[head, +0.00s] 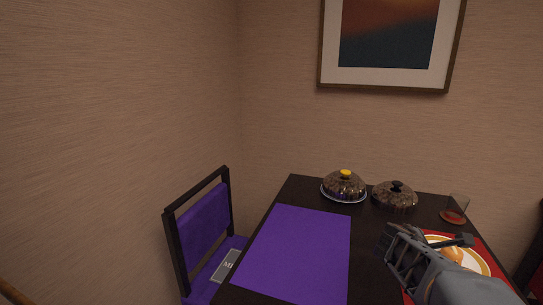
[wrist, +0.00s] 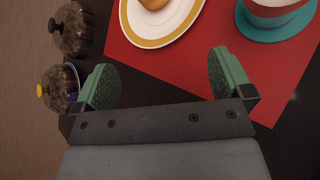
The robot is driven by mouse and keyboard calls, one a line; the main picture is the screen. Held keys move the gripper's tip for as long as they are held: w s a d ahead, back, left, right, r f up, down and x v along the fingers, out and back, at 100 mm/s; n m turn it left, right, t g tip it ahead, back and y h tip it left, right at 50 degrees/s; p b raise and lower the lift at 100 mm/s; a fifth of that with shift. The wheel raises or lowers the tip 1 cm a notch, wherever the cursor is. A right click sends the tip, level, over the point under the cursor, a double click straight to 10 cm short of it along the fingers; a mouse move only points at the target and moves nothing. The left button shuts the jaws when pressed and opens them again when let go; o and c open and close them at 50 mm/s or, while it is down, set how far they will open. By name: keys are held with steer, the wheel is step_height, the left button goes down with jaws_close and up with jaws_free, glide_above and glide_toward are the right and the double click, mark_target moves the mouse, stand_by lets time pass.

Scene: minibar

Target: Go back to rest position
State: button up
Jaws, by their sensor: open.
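My gripper (head: 425,243) is over the right part of the dark table, above the near left side of the red placemat. In the wrist view its two green-padded fingers (wrist: 162,85) stand wide apart with nothing between them. A white plate with a yellow rim (wrist: 162,39) lies on the red placemat (wrist: 194,74) beyond the fingers. A brown food item (head: 452,255) sits on the plate, partly hidden by my gripper in the head view.
The dark table (head: 285,205) also bears a purple placemat (head: 297,252), a yellow-knobbed domed dish (head: 344,186), a black-knobbed one (head: 396,196) and a glass (head: 455,208). A teal saucer with a cup (wrist: 277,25) shows too. A purple chair (head: 205,232) stands left.

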steer(key=s+a+r+m+y+p, duration=0.5)
steer(key=a+r+m+p, duration=0.2)
steer(key=a, duration=0.4)
steer(key=s+a+r+m+y+p, duration=0.4)
steer(key=a+r+m+p, duration=0.3)
steer(key=a, duration=0.5)
steer(key=m+y+p, duration=0.1)
steer(key=m+p, duration=0.1)
steer(key=p, duration=0.1)
steer(key=shift+s+g, duration=0.35)
steer(key=shift+g, duration=0.05)
